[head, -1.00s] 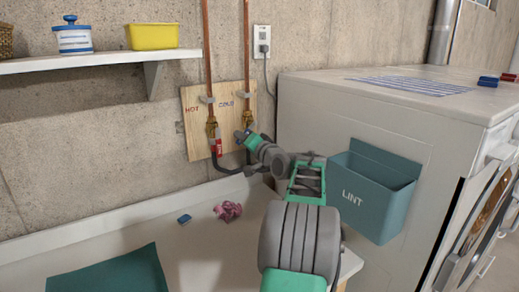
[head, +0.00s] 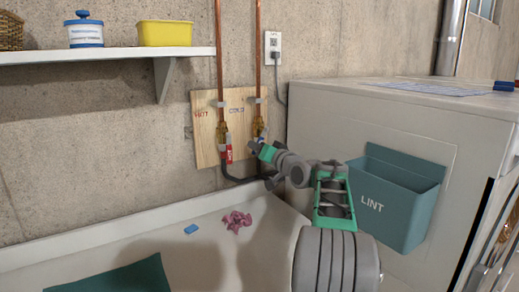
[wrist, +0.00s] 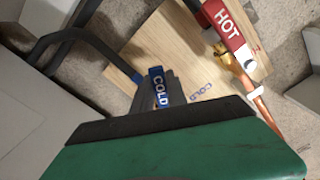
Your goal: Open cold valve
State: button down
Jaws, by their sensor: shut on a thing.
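The cold valve (head: 258,128) is a brass fitting on the right copper pipe, in front of a wooden board marked HOT and COLD. Its blue lever handle, lettered COLD, shows in the wrist view (wrist: 159,88). My gripper (head: 260,145) reaches it from the front right and is shut on this handle; dark finger tips show around it in the wrist view (wrist: 168,98). My gripper hides most of the handle in the head view, and the valve body is hidden in the wrist view. The handle's exact angle to its pipe is hard to tell.
The hot valve's red handle (head: 229,152) hangs close at left, in line with its pipe. A dark hose loops below. A teal LINT bin (head: 395,200) on the white machine (head: 325,120) is close to my arm at right. A pink crumpled cloth (head: 236,221) and blue block (head: 191,229) lie below.

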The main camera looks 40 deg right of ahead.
jog(key=c, duration=1.3)
grip_release()
jog(key=s, duration=0.5)
jog(key=s+b, duration=0.1)
jog(key=s, duration=0.1)
jog(key=shift+s+a, duration=0.3)
jog(key=shift+s, duration=0.1)
